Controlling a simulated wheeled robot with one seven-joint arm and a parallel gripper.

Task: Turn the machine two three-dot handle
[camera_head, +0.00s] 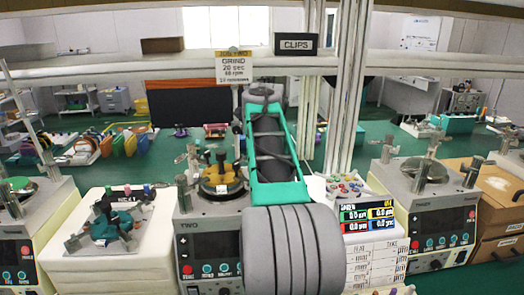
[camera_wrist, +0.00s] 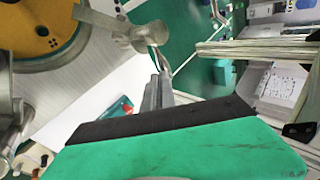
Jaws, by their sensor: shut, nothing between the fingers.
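Machine two (camera_head: 208,246) is a grey unit marked TWO, with a dark panel and a yellow disc (camera_head: 220,183) on top. Dark-knobbed parts stand on the disc. A grey metal post with handle (camera_head: 183,190) stands at its left front. The wrist view shows the disc (camera_wrist: 35,28) at upper left and a grey metal handle (camera_wrist: 135,32) beside it. I cannot make out three dots on any handle. My gripper (camera_wrist: 160,72) is shut and empty, its fingertips just below this handle in the picture; contact is unclear. In the head view my arm hides the gripper and machine two's right side.
A similar machine (camera_head: 425,190) stands at right and another (camera_head: 22,235) at left. A white stand (camera_head: 115,250) with coloured pegs is left of machine two. A small tray of coloured pieces (camera_head: 345,187) and a readout (camera_head: 367,214) are right of my arm. Pale uprights (camera_head: 345,90) rise behind.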

